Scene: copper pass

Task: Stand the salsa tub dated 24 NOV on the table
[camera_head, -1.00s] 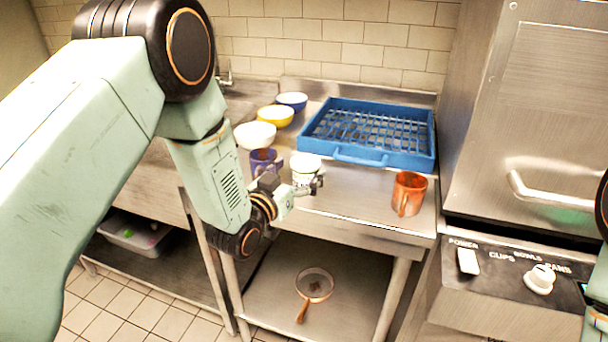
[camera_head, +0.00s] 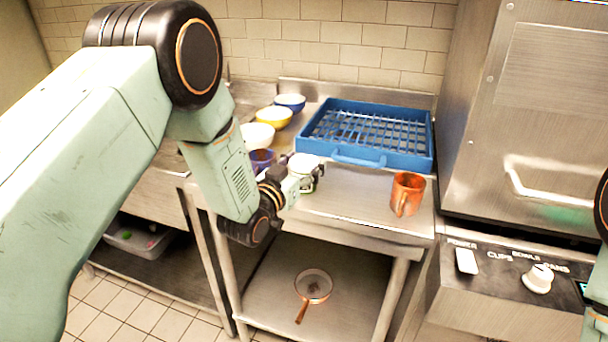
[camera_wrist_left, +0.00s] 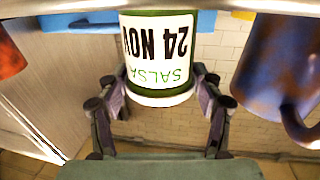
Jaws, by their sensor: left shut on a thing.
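The salsa tub (camera_head: 304,167) is whitish with green bands and a white lid. In the left wrist view its label (camera_wrist_left: 158,45) reads SALSA 24 NOV, inverted in that picture, with the lid (camera_wrist_left: 160,97) at the lower end. The head view shows the pale lid uppermost, so the tub looks upright. My left gripper (camera_head: 306,182) is shut on the tub, its fingers (camera_wrist_left: 160,92) on either side. The tub is over the steel table (camera_head: 345,205) near its front edge; I cannot tell whether its base touches. My right gripper is out of view.
A purple mug (camera_head: 262,160) is close left of the tub. An orange mug (camera_head: 407,194) stands to the right, with bare table between. A blue rack (camera_head: 360,160) lies behind. Bowls (camera_head: 273,118) stand back left.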

